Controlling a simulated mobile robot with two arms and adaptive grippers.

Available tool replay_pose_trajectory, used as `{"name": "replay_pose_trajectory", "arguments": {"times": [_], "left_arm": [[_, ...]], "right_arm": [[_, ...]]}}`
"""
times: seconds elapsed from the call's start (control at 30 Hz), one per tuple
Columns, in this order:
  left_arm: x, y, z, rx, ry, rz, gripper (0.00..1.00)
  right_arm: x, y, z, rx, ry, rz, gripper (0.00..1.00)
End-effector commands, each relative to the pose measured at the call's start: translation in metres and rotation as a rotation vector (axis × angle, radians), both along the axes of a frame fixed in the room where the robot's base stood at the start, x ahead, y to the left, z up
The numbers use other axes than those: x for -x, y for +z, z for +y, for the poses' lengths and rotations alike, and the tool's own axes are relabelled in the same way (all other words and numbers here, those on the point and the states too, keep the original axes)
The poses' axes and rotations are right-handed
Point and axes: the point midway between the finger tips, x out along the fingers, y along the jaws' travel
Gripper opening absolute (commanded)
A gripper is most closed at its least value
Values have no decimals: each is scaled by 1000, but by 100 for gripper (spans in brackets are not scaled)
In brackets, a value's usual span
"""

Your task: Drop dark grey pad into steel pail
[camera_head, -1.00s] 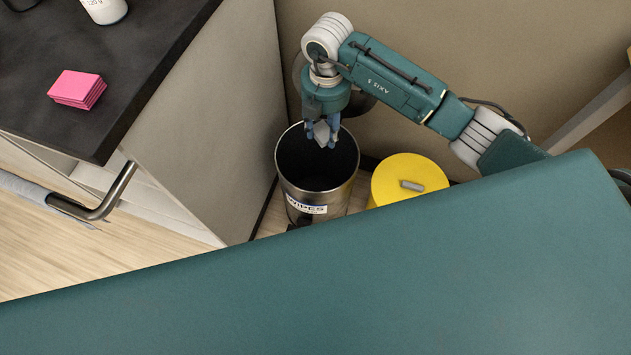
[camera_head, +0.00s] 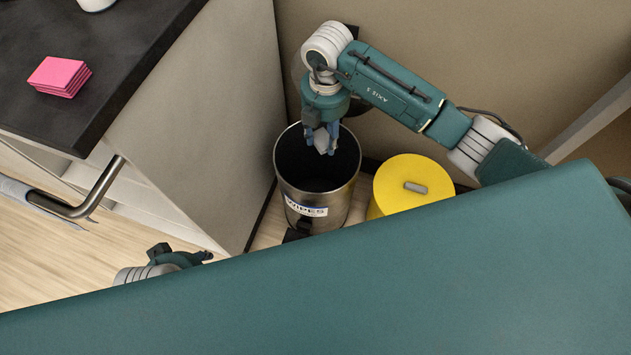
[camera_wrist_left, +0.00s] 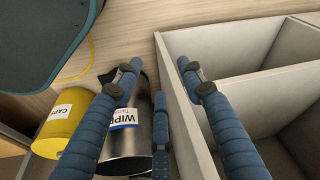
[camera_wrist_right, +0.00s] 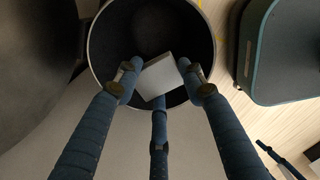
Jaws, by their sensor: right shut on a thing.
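The steel pail (camera_head: 301,192) stands on the floor between the cabinet and a yellow bin, open at the top, with a white "WIPES" label. My right gripper (camera_head: 321,146) is shut on the grey pad (camera_wrist_right: 160,77), over the pail's mouth. The pad looks light grey and tilted in the right wrist view, with the pail's dark inside (camera_wrist_right: 150,30) behind it. My left gripper (camera_wrist_left: 159,75) has its fingers spread with nothing between them. The pail also shows beyond its fingers in the left wrist view (camera_wrist_left: 128,145).
The yellow bin (camera_head: 408,186) with a lid and grey handle stands right of the pail. A dark counter (camera_head: 70,122) holds a pink stack (camera_head: 60,76) and a white container. A metal rail handle (camera_head: 95,190) sticks out from the cabinet. A white divided shelf (camera_wrist_left: 245,50) is beside my left gripper.

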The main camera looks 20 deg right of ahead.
Motion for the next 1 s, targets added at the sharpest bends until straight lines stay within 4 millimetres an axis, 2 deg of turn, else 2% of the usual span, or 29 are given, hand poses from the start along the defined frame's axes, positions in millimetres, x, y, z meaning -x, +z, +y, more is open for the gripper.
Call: {"name": "replay_pose_trajectory", "arguments": {"times": [0.13, 0.3, 0.7, 0.73, 0.83, 1.0], "left_arm": [[4, 15, 1, 1, 1, -14, 40], [9, 30, 2, 1, 2, -22, 40], [12, 37, 3, 1, 3, -24, 40], [12, 37, 3, 1, 3, -24, 40], [11, 37, 3, 1, 3, -24, 40], [11, 37, 3, 1, 3, -24, 40]], "right_arm": [[0, -14, 0, 0, 0, 0, 30], [0, -21, 0, 0, 1, 0, 30], [0, -23, 0, 0, 1, 0, 30], [0, -23, 0, 0, 1, 0, 44], [0, -23, 0, 0, 1, 0, 62], [0, -23, 0, 0, 1, 0, 62]]}}
